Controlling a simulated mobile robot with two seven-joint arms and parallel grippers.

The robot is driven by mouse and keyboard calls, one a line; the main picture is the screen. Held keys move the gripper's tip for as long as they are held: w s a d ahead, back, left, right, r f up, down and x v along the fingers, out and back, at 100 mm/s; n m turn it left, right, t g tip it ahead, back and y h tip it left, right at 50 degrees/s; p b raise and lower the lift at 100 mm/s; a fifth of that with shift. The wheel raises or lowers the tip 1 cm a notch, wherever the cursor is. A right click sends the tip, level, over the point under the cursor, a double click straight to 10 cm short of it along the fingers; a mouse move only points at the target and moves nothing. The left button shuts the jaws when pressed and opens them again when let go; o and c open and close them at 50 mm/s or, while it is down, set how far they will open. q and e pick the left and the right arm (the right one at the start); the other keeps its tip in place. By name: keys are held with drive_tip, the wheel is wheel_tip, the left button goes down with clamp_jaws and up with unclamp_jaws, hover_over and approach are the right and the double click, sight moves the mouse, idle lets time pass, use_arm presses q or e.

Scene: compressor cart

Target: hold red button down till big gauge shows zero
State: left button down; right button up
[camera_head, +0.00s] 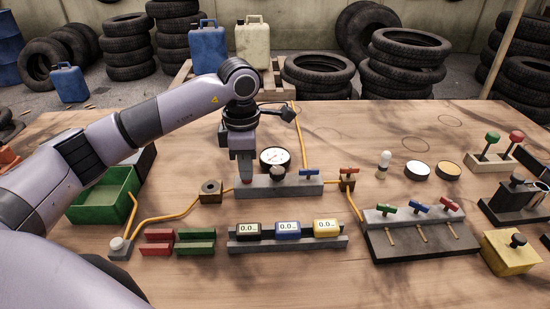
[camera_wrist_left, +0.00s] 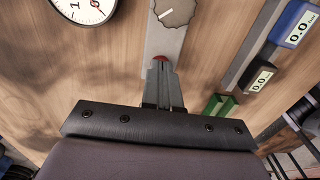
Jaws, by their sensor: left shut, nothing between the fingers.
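The red button (camera_wrist_left: 160,58) sits at the end of a grey block (camera_head: 262,188), with a little red also visible in the head view (camera_head: 247,182). My left gripper (camera_head: 245,177) points straight down over it, shut and empty. In the wrist view its fingertips (camera_wrist_left: 162,66) cover part of the button; they are at or just above it, and I cannot tell whether it is pressed in. The big round gauge (camera_head: 274,158) has a white face and stands behind the block. It is partly cut off in the wrist view (camera_wrist_left: 83,8), and its reading is unclear. My right gripper is not in view.
A grey knob (camera_head: 278,172) and a blue valve handle (camera_head: 308,172) sit on the same block, right of the gripper. A yellow hose (camera_head: 165,217) runs left. Three small displays (camera_head: 288,229) stand in front. A green bin (camera_head: 103,197) is at left.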

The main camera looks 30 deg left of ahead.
use_arm(q)
wheel_tip(320, 180, up, 7)
drive_tip(key=p, duration=0.5)
idle(0.7)
